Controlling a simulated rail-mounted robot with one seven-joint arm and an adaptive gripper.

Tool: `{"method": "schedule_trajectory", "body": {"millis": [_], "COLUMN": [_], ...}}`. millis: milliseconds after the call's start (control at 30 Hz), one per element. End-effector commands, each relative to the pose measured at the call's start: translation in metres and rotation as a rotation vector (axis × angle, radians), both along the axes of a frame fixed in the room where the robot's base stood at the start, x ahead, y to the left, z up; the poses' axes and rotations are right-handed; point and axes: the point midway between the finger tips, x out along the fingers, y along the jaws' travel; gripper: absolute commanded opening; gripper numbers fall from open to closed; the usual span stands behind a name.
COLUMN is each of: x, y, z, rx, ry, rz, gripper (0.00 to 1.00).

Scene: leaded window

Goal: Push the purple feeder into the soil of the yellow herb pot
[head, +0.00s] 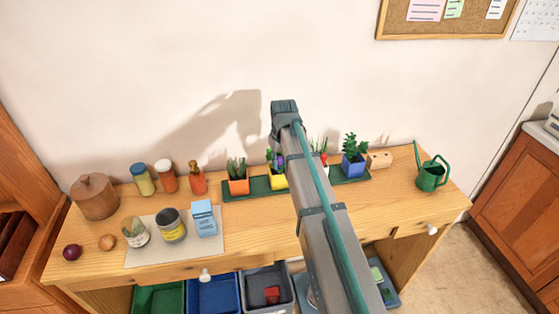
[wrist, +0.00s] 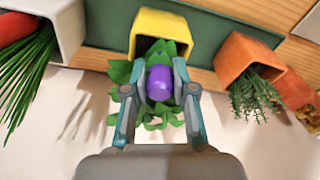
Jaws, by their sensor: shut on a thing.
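My gripper (wrist: 159,105) is shut on the purple feeder (wrist: 159,84), which shows as a rounded purple body between the two fingers in the wrist view. The yellow herb pot (wrist: 160,24) is just beyond it, with green leaves around and behind the feeder. The feeder's lower end and the soil are hidden, so I cannot tell whether it touches the soil. In the head view the yellow pot (head: 278,182) stands on the green tray (head: 230,196), with a bit of purple feeder (head: 280,160) above it. My arm hides the gripper's fingers there.
The orange pot (head: 238,187) and blue pot (head: 353,168) stand on the same tray, with a white pot (wrist: 56,22) close beside the yellow one. A wooden block (head: 379,159) and green watering can (head: 431,176) are to the right. Jars and a carton (head: 203,218) are left.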

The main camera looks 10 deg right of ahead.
Motion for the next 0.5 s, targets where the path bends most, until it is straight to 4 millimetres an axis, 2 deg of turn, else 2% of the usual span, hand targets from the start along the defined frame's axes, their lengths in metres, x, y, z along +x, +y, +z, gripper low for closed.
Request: {"method": "schedule_trajectory", "body": {"millis": [200,233,300,400,500], "x": [-0.0001,0.0001,0.0000,0.0000,0.0000], "y": [0.0000,0.0000,0.0000,0.0000,0.0000], "z": [-0.0055,-0.0050,-0.0047,-0.0047,-0.0047], "rx": [0.000,0.000,0.000,0.000,0.000], "ry": [0.000,0.000,0.000,0.000,0.000], "rz": [0.000,0.000,0.000,0.000,0.000], "gripper": [0.03,0.29,0.41,0.55,0.55]}}
